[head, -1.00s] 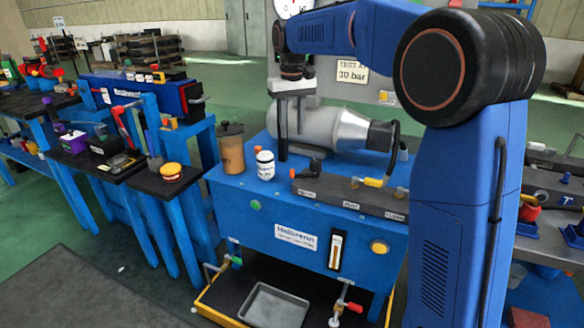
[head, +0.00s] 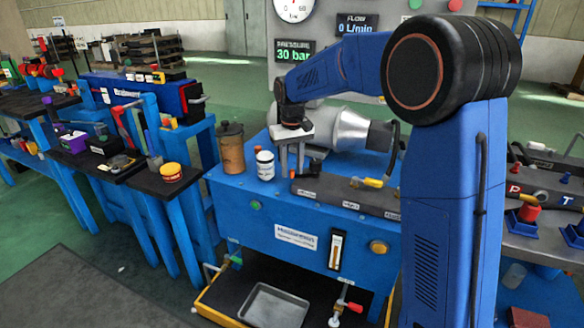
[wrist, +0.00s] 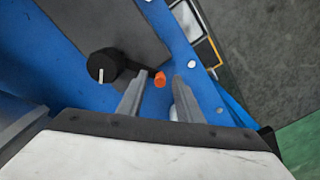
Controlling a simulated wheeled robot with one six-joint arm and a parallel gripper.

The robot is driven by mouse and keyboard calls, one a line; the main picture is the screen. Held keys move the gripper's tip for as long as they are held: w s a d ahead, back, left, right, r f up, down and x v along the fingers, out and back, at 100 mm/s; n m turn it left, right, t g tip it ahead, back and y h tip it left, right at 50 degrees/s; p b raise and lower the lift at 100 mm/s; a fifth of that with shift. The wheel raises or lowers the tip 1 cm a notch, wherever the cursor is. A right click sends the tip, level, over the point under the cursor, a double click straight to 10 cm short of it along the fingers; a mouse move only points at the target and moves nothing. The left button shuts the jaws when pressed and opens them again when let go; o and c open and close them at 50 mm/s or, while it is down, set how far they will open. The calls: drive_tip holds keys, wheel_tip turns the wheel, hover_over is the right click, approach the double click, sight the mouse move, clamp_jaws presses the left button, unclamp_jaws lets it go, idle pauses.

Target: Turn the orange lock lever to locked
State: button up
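The orange lock lever shows in the wrist view as an orange tip (wrist: 160,79) on a short dark arm, which runs from a round black hub (wrist: 103,66) with a white mark. My gripper (wrist: 160,92) is open, with one finger on each side of the orange tip. The tip appears apart from both fingers; their height against it is hard to tell. In the head view my gripper (head: 291,168) points down over the left end of the dark manifold block (head: 335,194) on the blue bench.
A white bottle (head: 264,165) and a brown can (head: 231,150) stand just left of my gripper. A grey motor (head: 345,130) lies behind it. A yellow handle (head: 372,182) is on the manifold to the right. The pressure display (head: 294,50) reads 30 bar.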

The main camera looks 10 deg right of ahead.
clamp_jaws()
drive_tip(key=shift+s, duration=0.1)
drive_tip(key=shift+s+d+n, duration=0.1)
drive_tip(key=shift+s+n, duration=0.9)
drive_tip(key=shift+n, duration=0.6)
drive_tip(key=s+n, duration=0.1)
drive_tip(key=n, duration=0.1)
drive_tip(key=shift+s+d+n, duration=0.3)
drive_tip(key=shift+s, duration=0.05)
drive_tip(key=n, duration=0.1)
drive_tip(key=s+d+n, duration=0.1)
drive_tip(key=shift+s+n, duration=0.25)
drive_tip(key=shift+n, duration=0.05)
drive_tip(key=shift+s+d+n, duration=0.4)
drive_tip(key=shift+d+n, duration=0.05)
drive_tip(key=shift+n, duration=0.4)
drive_tip(key=shift+s+d+n, duration=0.35)
drive_tip(key=shift+d+n, duration=0.05)
drive_tip(key=shift+n, duration=0.45)
